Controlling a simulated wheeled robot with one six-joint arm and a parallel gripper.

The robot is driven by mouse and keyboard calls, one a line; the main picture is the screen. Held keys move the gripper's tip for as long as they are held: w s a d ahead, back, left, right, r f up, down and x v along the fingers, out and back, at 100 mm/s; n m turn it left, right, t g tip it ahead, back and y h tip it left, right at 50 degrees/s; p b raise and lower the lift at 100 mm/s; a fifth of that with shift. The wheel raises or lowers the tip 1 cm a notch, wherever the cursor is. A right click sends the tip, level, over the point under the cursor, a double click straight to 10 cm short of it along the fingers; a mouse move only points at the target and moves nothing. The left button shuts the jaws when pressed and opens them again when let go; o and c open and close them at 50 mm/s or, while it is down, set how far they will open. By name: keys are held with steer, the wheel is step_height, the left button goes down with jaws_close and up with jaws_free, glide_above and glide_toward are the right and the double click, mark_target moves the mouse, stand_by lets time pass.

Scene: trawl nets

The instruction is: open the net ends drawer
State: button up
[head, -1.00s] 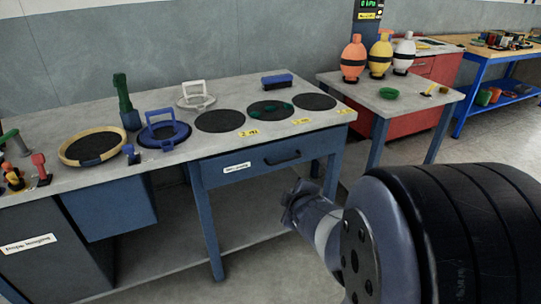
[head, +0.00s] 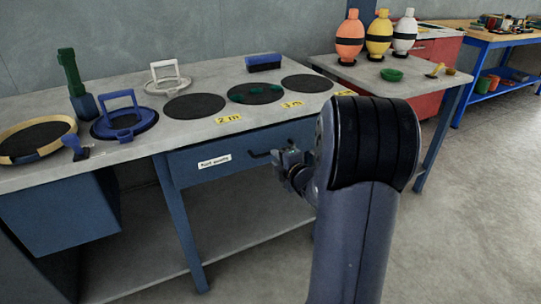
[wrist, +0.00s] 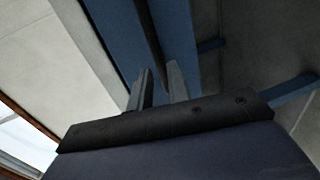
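The net ends drawer (head: 228,153) has a blue front with a small white label (head: 214,161), under the grey worktop. It looks shut. Its dark bar handle (head: 258,154) shows just left of my gripper (head: 280,157); my gripper and arm hide the handle's right part. In the wrist view my gripper (wrist: 158,84) has its two grey fingers apart, with nothing clamped between them. The dark handle bar (wrist: 149,40) runs along the blue front toward the gap between the fingertips. I cannot tell whether it lies between them or just beyond.
The worktop (head: 150,100) bears dark discs, a blue-handled lid (head: 124,120), a white-handled ring (head: 167,78) and a blue block (head: 263,62). A side table (head: 350,72) with bottle-shaped floats stands right. Table legs (head: 181,225) flank the drawer; floor is free at right.

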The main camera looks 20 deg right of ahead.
steer(key=x, duration=0.5)
jaws_close()
stand_by(0.3)
